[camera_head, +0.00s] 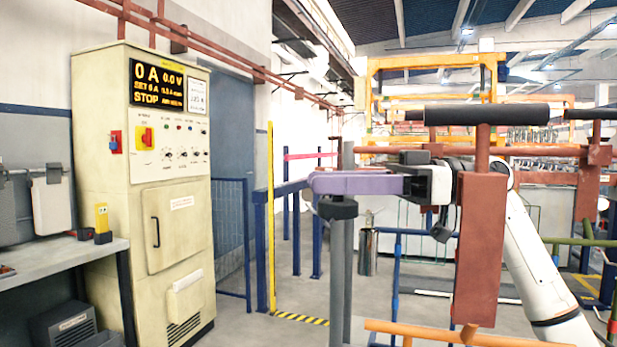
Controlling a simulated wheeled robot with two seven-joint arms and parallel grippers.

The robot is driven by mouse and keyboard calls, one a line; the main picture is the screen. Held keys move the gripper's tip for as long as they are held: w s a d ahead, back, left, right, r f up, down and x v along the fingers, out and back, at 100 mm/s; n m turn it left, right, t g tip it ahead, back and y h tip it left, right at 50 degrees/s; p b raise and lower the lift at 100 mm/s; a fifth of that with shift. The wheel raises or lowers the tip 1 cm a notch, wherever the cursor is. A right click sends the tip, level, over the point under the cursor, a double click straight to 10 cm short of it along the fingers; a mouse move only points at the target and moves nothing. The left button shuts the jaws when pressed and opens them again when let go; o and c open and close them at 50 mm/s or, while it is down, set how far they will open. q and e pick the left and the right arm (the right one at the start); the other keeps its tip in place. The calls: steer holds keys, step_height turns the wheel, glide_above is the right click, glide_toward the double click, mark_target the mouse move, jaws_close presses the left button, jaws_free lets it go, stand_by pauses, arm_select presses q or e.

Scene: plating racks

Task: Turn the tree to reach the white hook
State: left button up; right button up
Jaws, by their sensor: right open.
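My white right arm comes up from the lower right, partly behind a red-brown upright. I cannot make out a white hook. My left gripper is not in view.
The red-brown upright (480,250) with a black-padded bar (487,115) stands close in front of my right arm. An orange rail (470,334) crosses the bottom right. A cream control cabinet (145,190) and a grey bench (60,268) stand at left. Floor is clear between cabinet and post.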

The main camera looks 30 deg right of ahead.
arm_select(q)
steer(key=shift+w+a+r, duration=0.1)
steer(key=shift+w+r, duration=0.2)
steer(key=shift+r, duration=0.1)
arm_select(e)
steer(key=x, duration=0.3)
steer(key=shift+w, duration=0.1)
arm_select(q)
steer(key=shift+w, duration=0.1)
arm_select(e)
steer(key=shift+c, duration=0.4)
jaws_close()
